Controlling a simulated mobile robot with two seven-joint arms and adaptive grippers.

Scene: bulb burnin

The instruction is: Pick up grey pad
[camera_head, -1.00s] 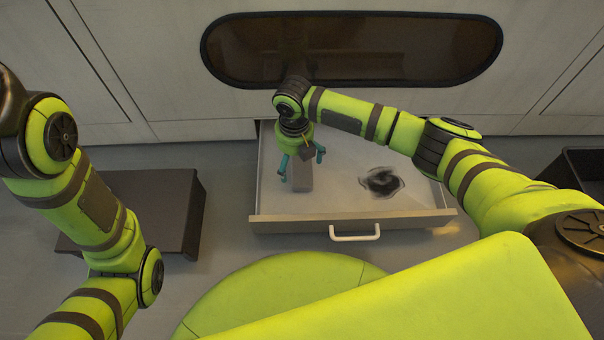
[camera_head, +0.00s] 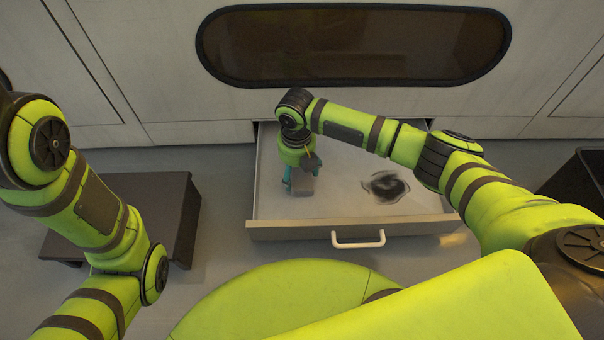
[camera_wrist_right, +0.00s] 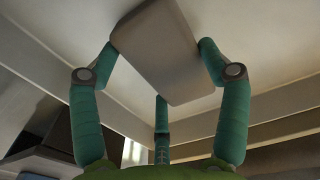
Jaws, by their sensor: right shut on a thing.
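The grey pad (camera_head: 302,186) is a grey block inside the open drawer, in its left part. My right gripper (camera_head: 301,178) is over it and mostly covers it in the head view. In the right wrist view the pad (camera_wrist_right: 158,50) lies between the teal fingers of the right gripper (camera_wrist_right: 157,55), with fingertips against its two sides. Whether the pad touches the drawer floor cannot be told. My left arm is at the left of the head view, and its gripper is out of view.
The open drawer (camera_head: 300,231) has a white handle (camera_head: 358,240). A dark round patch (camera_head: 385,187) is on the drawer's floor at right. A dark low stand (camera_head: 150,195) is at left, a dark bin (camera_head: 582,177) at right. A dark oval window (camera_head: 352,45) is in the cabinet front behind.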

